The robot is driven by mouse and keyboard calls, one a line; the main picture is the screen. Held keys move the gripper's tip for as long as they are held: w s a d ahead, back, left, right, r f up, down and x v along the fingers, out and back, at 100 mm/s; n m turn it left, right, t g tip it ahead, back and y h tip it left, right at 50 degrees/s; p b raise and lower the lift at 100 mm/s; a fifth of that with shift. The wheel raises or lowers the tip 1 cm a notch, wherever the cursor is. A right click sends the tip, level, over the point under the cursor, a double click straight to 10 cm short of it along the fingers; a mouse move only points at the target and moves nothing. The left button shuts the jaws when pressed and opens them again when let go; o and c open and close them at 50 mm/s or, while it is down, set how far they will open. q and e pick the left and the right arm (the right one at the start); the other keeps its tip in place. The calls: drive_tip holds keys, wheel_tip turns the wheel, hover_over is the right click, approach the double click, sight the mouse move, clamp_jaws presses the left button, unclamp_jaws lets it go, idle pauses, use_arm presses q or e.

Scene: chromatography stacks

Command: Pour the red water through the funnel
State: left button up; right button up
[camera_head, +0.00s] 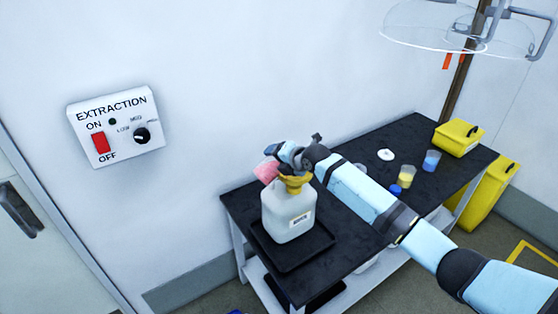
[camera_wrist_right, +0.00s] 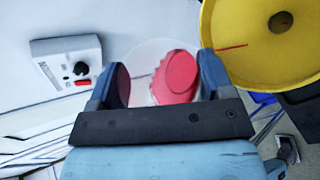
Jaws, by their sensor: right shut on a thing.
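My right gripper (camera_head: 281,153) is shut on a clear beaker of red water (camera_head: 267,170) at the left side of the funnel. In the wrist view the beaker (camera_wrist_right: 147,62) is between the two fingers, and the red water (camera_wrist_right: 176,78) lies toward the funnel side, so the beaker looks tilted. The yellow funnel (camera_head: 292,186) sits on top of a white jug (camera_head: 287,212). In the wrist view the funnel (camera_wrist_right: 255,62) shows its dark hole and a thin red streak across its wall. My left gripper is not in view.
The jug stands in a black tray (camera_head: 299,258) on a dark table (camera_head: 352,146). Beakers with yellow (camera_head: 406,175) and blue liquid (camera_head: 431,161), a white disc (camera_head: 385,154) and a yellow box (camera_head: 459,137) stand farther right. An extraction switch (camera_head: 115,124) is on the wall.

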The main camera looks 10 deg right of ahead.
drive_tip(key=shift+w+d+m+y+b, duration=0.15)
drive_tip(key=shift+d+m+y+b, duration=0.2)
drive_tip(key=shift+b, duration=0.35)
drive_tip(key=shift+a, duration=0.1)
drive_tip(key=shift+f+m+y+b, duration=0.15)
drive_tip(key=shift+m+y+b, duration=0.15)
drive_tip(key=shift+b, duration=0.6)
drive_tip(key=shift+d+m+y+b, duration=0.25)
drive_tip(key=shift+y+b, duration=0.1)
drive_tip(key=shift+b, duration=0.4)
drive_tip(key=shift+w+b, duration=0.1)
drive_tip(key=shift+b, duration=0.2)
